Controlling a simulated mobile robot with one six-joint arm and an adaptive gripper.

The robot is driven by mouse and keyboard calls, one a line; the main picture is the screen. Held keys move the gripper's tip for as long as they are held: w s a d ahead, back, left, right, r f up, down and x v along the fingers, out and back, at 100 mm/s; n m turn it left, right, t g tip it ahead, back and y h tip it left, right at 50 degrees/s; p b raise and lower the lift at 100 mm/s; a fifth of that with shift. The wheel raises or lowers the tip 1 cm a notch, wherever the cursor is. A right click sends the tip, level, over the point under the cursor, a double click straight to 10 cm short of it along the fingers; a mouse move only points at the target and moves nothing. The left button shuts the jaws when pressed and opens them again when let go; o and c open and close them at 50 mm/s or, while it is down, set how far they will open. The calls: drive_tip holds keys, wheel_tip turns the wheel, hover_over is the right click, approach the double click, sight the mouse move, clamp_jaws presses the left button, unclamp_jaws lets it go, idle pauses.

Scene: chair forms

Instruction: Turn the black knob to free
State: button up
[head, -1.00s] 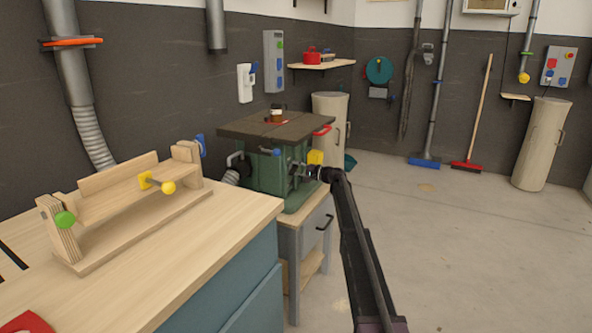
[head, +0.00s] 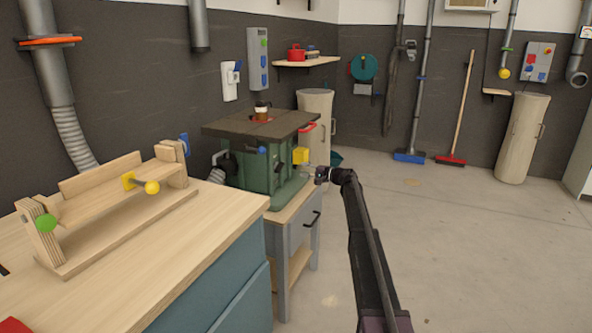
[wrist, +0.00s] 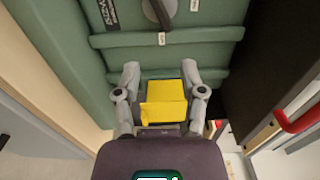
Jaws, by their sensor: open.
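The black knob seems to be the dark bar-like part (wrist: 158,10) at the top edge of the wrist view, on the green machine's face. A dark part on the machine front (head: 280,166) may be the same knob in the head view, too small to be sure. My gripper (wrist: 160,70) is open, its fingers on either side of a yellow box (wrist: 165,102) in the picture; I cannot tell whether they touch it. In the head view my gripper (head: 312,173) is right of the machine front, near the yellow box (head: 300,155).
The green machine (head: 250,170) has a dark top and stands on a grey cabinet (head: 303,233). A red handle (wrist: 300,122) shows at right in the wrist view. A workbench (head: 190,240) with a wooden jig fills the left.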

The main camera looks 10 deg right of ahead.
drive_tip(key=shift+v, duration=0.8)
drive_tip(key=s+a+f+n+g+h, duration=0.15)
drive_tip(key=s+a+f, duration=0.25)
drive_tip(key=s, duration=0.5)
drive_tip(key=s+a+f+n+g+h, duration=0.1)
drive_tip(key=s+a+f+g+h, duration=0.25)
drive_tip(key=s, duration=0.55)
drive_tip(key=s+a+f+n+g, duration=0.2)
drive_tip(key=s+a+f, duration=0.3)
drive_tip(key=s, duration=0.4)
drive_tip(key=s+f+n+g+h, duration=0.1)
drive_tip(key=s+f+h, duration=0.1)
drive_tip(key=s, duration=0.8)
drive_tip(key=s+d+f+g+h, duration=0.1)
drive_tip(key=s+h, duration=0.3)
drive_tip(key=s, duration=0.6)
drive_tip(key=s+f+n+g+h, duration=0.1)
drive_tip(key=s+f+h, duration=0.2)
drive_tip(key=s, duration=0.7)
drive_tip(key=shift+d+n+g+h, duration=0.25)
drive_tip(key=shift+n+g+h, duration=0.05)
drive_tip(key=shift+n, duration=0.05)
drive_tip(key=shift+s, duration=0.2)
